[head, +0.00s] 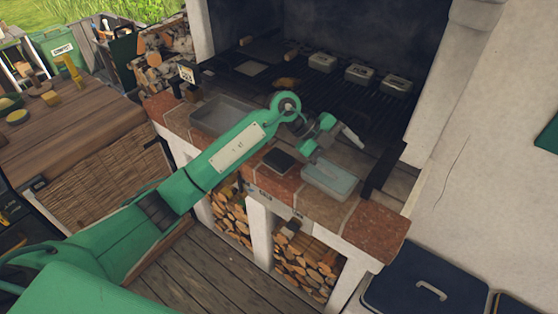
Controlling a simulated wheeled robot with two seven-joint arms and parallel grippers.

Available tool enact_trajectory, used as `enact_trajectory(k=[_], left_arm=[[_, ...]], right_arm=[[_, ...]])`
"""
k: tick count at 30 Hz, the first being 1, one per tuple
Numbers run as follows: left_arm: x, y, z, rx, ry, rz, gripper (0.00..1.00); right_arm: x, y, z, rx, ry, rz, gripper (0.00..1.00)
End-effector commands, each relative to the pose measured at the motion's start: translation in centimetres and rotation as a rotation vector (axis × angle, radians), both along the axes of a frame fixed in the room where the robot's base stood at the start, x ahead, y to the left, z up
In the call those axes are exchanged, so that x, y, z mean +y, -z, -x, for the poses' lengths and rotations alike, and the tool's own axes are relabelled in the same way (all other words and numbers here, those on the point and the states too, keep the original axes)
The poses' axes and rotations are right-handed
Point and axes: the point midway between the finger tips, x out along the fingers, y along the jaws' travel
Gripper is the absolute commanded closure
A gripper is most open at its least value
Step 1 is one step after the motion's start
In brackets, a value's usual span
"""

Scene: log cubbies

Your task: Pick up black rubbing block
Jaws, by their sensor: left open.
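A dark, flat block (279,160), which looks like the black rubbing block, sits on the brick ledge (243,148) of the hearth, left of a pale blue-grey tray. My green left arm comes in from the left and reaches over the ledge. My left gripper (350,136) is open, above and to the right of the dark block and apart from it. Its fingers are small and partly turned away, and I see nothing held in them. My right gripper is not in view.
A pale tray (330,181) lies right of the block, and a grey tray (216,116) further left. Behind is a dark grill (318,86) with several metal boxes. Log cubbies (305,265) are below. A wooden table (75,117) stands left, a blue lidded box (425,287) lower right.

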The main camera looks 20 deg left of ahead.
Motion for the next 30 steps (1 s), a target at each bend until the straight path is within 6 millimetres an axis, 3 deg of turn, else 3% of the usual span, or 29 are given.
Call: enact_trajectory(k=[6,12,16,19,30], left_arm=[[8.8,-0.2,-3.7,0.11,-0.149,-0.519,0.18],[15.1,-2.4,-5.1,0.191,-0.325,-0.812,0.18],[16.7,-3.1,-5.2,0.213,-0.379,-0.883,0.18],[16.9,-2.4,-5.2,0.219,-0.387,-0.894,0.18],[16.9,3.8,-5.1,0.219,-0.383,-0.891,0.18]], right_arm=[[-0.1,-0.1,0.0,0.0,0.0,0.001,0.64],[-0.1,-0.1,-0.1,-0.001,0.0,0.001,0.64],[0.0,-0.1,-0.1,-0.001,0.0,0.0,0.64],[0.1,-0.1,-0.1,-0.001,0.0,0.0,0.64],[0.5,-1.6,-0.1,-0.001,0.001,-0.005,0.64]])
